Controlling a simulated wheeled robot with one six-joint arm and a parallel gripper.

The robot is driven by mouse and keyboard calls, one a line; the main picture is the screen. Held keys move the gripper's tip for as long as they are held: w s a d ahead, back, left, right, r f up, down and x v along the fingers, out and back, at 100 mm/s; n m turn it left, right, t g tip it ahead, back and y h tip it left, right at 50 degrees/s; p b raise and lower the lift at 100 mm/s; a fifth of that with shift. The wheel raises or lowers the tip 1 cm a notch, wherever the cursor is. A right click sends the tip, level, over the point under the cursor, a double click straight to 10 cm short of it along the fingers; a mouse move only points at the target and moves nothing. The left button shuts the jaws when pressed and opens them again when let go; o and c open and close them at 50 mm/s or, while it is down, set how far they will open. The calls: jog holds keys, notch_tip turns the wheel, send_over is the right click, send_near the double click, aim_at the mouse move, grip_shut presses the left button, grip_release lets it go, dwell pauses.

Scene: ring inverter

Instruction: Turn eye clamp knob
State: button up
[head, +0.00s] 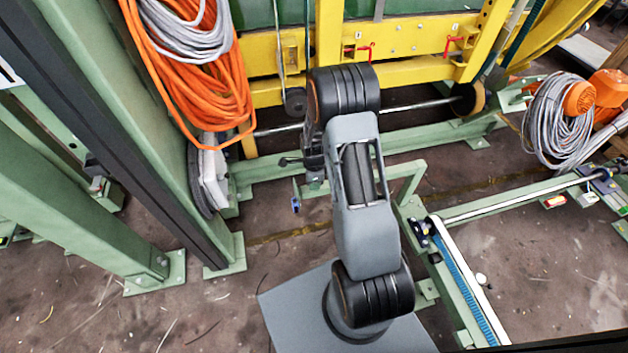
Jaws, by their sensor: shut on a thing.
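My gripper (303,161) is a small dark shape in the head view, left of my grey arm and near the foot of the yellow frame. It is partly hidden by the arm. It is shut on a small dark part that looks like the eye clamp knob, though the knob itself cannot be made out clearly. The grip lies close to a green rail. A small blue-tipped part (295,205) hangs just below it.
A yellow frame (411,70) with red levers (453,43) stands behind my arm. Orange cable coils (200,85) hang at the left by a green post (130,90). Grey cable (556,120) and orange motors (605,85) are at right. Brown floor is open at lower left.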

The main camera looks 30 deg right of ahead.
jog(key=o, duration=0.9)
notch_tip(320, 180, up, 14)
jog(key=p, duration=0.3)
jog(key=shift+f+p, duration=0.1)
jog(key=shift+p, duration=0.3)
